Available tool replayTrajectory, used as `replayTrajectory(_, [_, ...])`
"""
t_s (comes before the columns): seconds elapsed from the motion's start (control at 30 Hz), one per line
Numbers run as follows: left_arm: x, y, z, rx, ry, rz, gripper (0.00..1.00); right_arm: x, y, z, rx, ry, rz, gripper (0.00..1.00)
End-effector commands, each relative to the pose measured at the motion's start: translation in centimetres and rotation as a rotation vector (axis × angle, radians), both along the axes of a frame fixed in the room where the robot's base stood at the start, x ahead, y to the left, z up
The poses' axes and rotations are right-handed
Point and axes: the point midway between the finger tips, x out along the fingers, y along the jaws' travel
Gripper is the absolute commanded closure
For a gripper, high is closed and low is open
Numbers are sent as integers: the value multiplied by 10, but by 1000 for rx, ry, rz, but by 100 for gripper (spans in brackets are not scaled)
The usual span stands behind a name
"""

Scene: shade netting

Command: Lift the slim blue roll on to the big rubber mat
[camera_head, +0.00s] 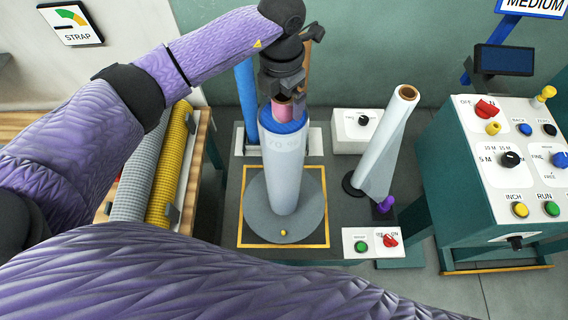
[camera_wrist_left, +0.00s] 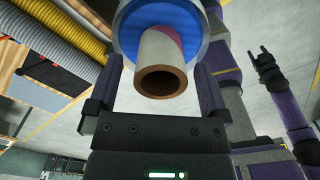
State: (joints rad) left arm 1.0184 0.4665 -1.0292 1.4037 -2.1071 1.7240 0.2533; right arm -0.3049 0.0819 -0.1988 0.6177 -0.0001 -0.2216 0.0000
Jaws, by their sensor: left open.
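A tall pale roll (camera_head: 287,165) with a blue top end and a pinkish hollow core stands upright on a round grey plate (camera_head: 257,215), over a dark square mat with a yellow border (camera_head: 241,243). My left gripper (camera_head: 285,108) is above it with its fingers on either side of the core. In the left wrist view, the core (camera_wrist_left: 160,82) and the blue end (camera_wrist_left: 130,35) lie between the open fingers; I cannot tell if they touch. A slim blue upright (camera_head: 246,95) stands behind to the left.
A white roll (camera_head: 382,150) stands on a dark round base to the right. Grey (camera_head: 140,170) and yellow (camera_head: 170,165) ribbed rolls lie in a rack at left. A control console (camera_head: 500,160) stands at right, and a small button box (camera_head: 372,243) sits in front.

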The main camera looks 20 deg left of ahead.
Motion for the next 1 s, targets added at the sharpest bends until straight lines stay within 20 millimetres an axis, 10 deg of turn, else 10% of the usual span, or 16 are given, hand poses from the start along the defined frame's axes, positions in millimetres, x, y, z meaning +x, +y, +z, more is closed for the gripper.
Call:
replayTrajectory(0.37, [0,0,-23,0,-1,0,2,3,1,3,2,-8,1,41])
replayTrajectory(0.8, [0,0,-23,-1,0,0,95,5,3,3,5,-10,1,41])
replayTrajectory(1.0, [0,0,-22,-1,0,0,100,5,3,3,5,-10,0,41])
